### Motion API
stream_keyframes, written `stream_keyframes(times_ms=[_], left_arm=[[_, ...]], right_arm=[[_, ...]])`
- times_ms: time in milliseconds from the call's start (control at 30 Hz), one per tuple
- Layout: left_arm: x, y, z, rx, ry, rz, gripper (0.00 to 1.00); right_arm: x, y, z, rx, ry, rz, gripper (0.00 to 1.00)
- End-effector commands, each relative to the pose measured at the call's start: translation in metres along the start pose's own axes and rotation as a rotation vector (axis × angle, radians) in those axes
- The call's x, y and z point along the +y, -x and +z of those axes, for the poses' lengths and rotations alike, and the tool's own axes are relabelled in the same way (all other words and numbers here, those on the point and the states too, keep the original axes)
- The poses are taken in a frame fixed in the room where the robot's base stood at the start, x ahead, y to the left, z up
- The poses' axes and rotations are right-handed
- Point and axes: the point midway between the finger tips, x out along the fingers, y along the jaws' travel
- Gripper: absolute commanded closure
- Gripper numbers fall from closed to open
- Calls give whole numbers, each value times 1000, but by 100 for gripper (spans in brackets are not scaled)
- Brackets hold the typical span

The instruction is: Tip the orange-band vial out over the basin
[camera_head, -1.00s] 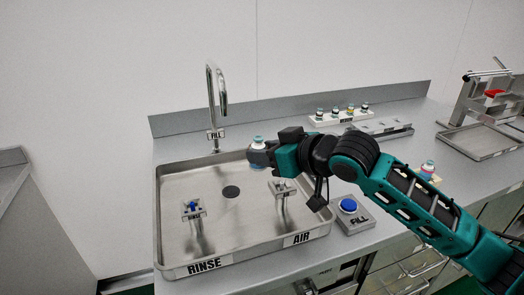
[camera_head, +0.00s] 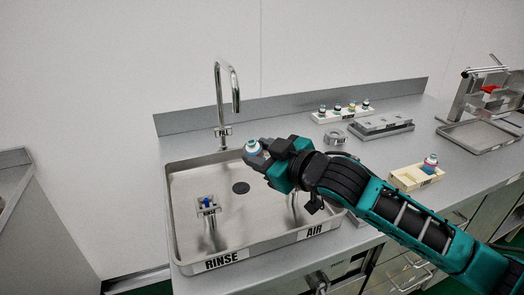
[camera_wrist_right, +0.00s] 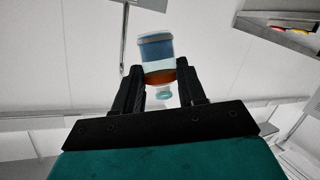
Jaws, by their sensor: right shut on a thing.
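My right gripper (camera_head: 262,158) is shut on the orange-band vial (camera_head: 253,147) and holds it above the back right part of the steel basin (camera_head: 225,258). In the right wrist view the vial (camera_wrist_right: 157,50) sits between the fingers (camera_wrist_right: 160,88), its orange band at their tips. A wide blue-and-white part lies beyond the tips and a narrower clear part with a pale teal end lies between the fingers. The head view does not clearly show how far the vial is tilted. My left gripper is not in view.
The RINSE nozzle (camera_head: 208,207) stands in the basin at left; the AIR one is mostly behind my right gripper. A faucet (camera_head: 219,95) rises behind. A vial rack (camera_head: 345,115), a metal ring (camera_head: 335,137) and a cream holder (camera_head: 405,178) with another vial (camera_head: 430,163) are to the right.

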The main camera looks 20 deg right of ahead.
Motion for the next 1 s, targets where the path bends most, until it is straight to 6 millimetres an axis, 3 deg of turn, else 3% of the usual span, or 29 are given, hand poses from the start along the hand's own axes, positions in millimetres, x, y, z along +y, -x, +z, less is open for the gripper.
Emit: stream_keyframes(times_ms=[300, 1000], left_arm=[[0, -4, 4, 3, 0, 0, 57], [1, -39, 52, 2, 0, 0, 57]], right_arm=[[-6, 0, 6, 112, 297, 122, 90], [-7, -2, 11, 213, 563, 234, 90]])
